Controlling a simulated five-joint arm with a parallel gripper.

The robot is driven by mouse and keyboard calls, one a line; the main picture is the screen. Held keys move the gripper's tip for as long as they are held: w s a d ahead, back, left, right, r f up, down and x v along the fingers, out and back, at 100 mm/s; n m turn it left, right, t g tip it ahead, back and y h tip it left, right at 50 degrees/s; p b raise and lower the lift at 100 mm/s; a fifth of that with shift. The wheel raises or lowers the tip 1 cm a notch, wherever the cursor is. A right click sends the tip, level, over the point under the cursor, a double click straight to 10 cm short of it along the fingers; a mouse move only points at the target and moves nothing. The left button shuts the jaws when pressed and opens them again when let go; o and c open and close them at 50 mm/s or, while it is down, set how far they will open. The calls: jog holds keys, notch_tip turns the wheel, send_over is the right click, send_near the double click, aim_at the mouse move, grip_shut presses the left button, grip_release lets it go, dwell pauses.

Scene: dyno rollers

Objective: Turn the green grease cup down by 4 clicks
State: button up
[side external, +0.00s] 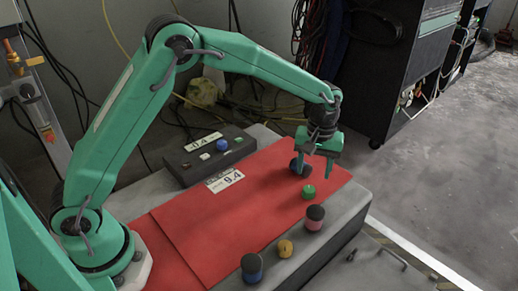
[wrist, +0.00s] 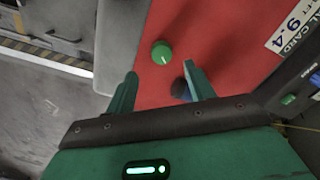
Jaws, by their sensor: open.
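The green grease cup (side external: 308,191) stands on the red surface near its right edge. In the wrist view the green cup (wrist: 162,52) shows from above as a round cap with a pale line mark, just beyond the fingertips. My gripper (side external: 315,168) is open and points down, above and slightly behind the cup in the side view. In the wrist view its two fingers (wrist: 160,72) are apart with nothing gripped. A dark blue round knob (side external: 299,166) is close to the left finger; the right finger partly hides it in the wrist view (wrist: 179,88).
A dark control box (side external: 205,158) with a blue button stands behind. A card (side external: 225,180) reading 9.4 lies on the bare red surface.

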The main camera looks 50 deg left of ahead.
aim_at(310, 189)
jog(key=shift+a+f, duration=0.15)
jog(key=shift+f, duration=3.65)
jog(key=c, duration=1)
